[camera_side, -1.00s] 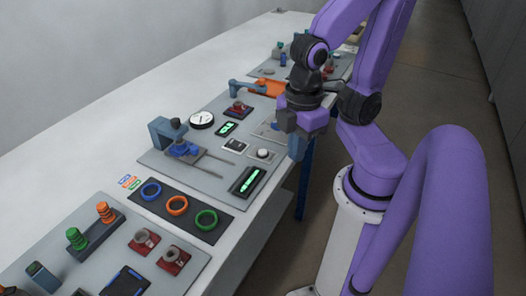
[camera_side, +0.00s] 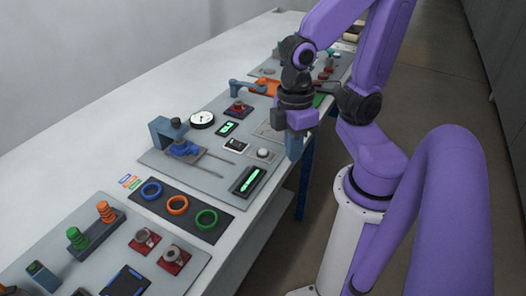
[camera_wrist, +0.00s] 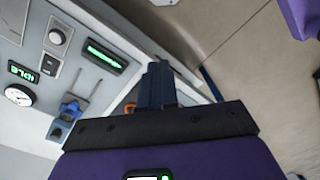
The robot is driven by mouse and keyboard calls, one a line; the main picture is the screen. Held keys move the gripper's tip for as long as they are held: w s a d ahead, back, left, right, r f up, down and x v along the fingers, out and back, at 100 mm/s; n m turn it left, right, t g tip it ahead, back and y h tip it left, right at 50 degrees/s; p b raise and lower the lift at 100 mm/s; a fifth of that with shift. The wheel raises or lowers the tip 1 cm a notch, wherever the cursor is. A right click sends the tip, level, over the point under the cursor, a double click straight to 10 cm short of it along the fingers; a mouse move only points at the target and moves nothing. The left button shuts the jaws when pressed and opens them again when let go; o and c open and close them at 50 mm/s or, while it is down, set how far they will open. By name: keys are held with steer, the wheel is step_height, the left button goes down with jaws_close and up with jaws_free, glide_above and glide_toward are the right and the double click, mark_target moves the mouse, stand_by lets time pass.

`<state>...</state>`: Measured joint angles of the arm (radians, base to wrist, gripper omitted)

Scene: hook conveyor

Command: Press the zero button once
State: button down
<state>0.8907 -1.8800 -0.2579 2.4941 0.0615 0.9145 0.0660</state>
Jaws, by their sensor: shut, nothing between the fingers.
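My gripper (camera_side: 294,150) is shut and empty, pointing down near the front edge of the grey panel. In the wrist view its dark blue fingers (camera_wrist: 157,78) are together, beyond the panel edge and apart from the controls. A small white box with a dark face (camera_side: 236,145) and a grey box with a round knob or button (camera_side: 263,154) sit left of my gripper. The wrist view also shows the small box (camera_wrist: 49,64) and the round-topped box (camera_wrist: 57,36). I cannot read which one is marked zero.
A long green display (camera_side: 248,180) lies at the panel's front. A smaller display (camera_side: 226,128) reads IDLE in the wrist view. A dial gauge (camera_side: 201,120) and a blue clamp device (camera_side: 183,147) stand farther left. Coloured rings (camera_side: 177,205) lie on a dark mat nearer the camera.

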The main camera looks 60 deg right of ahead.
steer(key=w+d+f+m+g+y, duration=0.15)
steer(key=w+m, duration=0.35)
steer(key=m, duration=0.6)
steer(key=m+t+y, duration=0.6)
steer(key=m+y, duration=0.1)
steer(key=m, duration=2.4)
glide_above(265, 150)
step_height(265, 150, down, 7)
steer(key=shift+d+f, duration=0.1)
steer(key=shift+f, duration=0.05)
steer(key=shift+f, duration=0.15)
steer(key=shift+f, duration=4.25)
steer(key=shift+f, duration=0.2)
steer(key=shift+f, duration=0.25)
